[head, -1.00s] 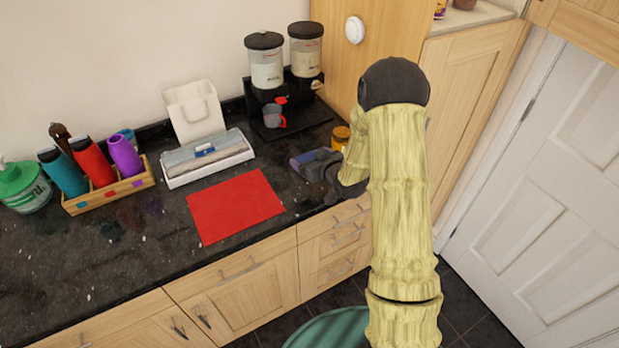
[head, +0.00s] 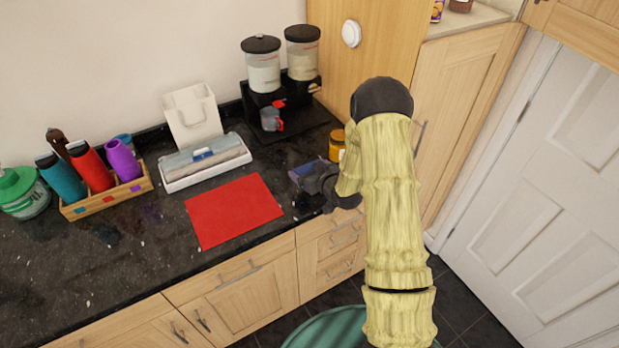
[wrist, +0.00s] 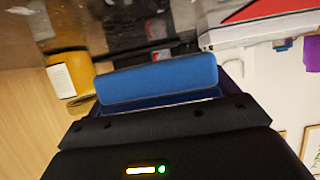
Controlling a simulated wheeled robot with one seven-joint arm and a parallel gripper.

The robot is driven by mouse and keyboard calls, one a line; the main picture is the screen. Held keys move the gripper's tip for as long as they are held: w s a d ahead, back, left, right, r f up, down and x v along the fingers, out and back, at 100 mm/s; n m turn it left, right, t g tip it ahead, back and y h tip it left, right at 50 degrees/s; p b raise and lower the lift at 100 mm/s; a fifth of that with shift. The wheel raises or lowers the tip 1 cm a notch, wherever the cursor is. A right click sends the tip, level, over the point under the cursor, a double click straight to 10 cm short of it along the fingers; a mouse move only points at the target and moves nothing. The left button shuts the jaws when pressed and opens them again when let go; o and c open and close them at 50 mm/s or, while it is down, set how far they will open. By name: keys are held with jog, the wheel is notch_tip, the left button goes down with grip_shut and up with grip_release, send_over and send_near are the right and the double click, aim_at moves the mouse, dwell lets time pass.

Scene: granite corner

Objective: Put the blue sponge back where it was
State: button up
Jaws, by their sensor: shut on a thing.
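The blue sponge (wrist: 158,80) fills the middle of the wrist view, long side across, held at the front of my gripper (wrist: 160,103). In the head view only a small bluish part of the sponge (head: 303,170) shows at the end of my dark gripper (head: 310,183). My gripper is shut on the sponge, above the right part of the dark counter, to the right of the red mat (head: 234,211). The head view does not show clearly how high the sponge is above the counter. My arm hides part of the counter's right end.
An orange-yellow jar (head: 337,146) stands just behind my gripper. Behind it is a black dispenser (head: 265,100) with a cup (head: 270,118). A white tray (head: 205,176) and a wooden bottle caddy (head: 107,201) stand farther left. The red mat is bare; the counter's front left is clear.

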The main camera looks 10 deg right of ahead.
jog(key=shift+f, duration=0.1)
jog(key=shift+f+p, duration=0.55)
jog(key=shift+f, duration=1.45)
jog(key=shift+f, duration=0.15)
jog(key=o, duration=0.8)
jog(key=shift+r, duration=0.2)
